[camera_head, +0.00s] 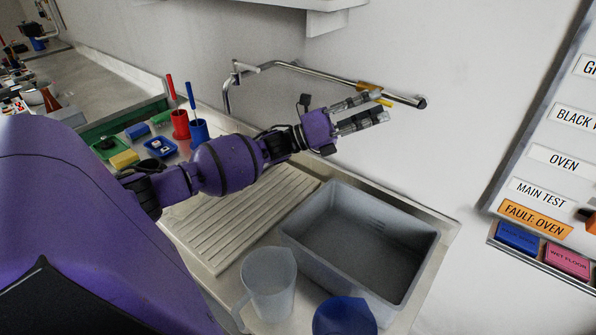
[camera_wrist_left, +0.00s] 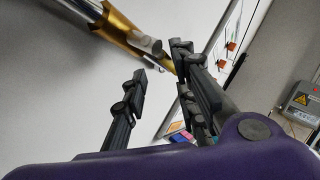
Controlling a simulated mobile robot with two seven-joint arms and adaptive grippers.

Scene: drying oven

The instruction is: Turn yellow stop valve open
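The yellow stop valve (camera_head: 370,87) is a brass-yellow fitting on a metal pipe (camera_head: 318,74) along the wall. In the left wrist view the valve (camera_wrist_left: 124,27) is large at the top, with a grey metal end beside the fingertips. My left gripper (camera_head: 384,106) is at the valve in the head view, its fingers partly covering it. In the left wrist view the gripper (camera_wrist_left: 158,70) has its fingers apart with nothing clearly between them. I cannot tell whether a finger touches the valve. My right gripper is not in view.
A grey basin (camera_head: 420,240) sits in the sink below my left arm, with a clear jug (camera_head: 268,285) and a blue container (camera_head: 345,318) in front. Red (camera_head: 180,124) and blue (camera_head: 199,131) cups stand left. A labelled board (camera_head: 545,130) is at right.

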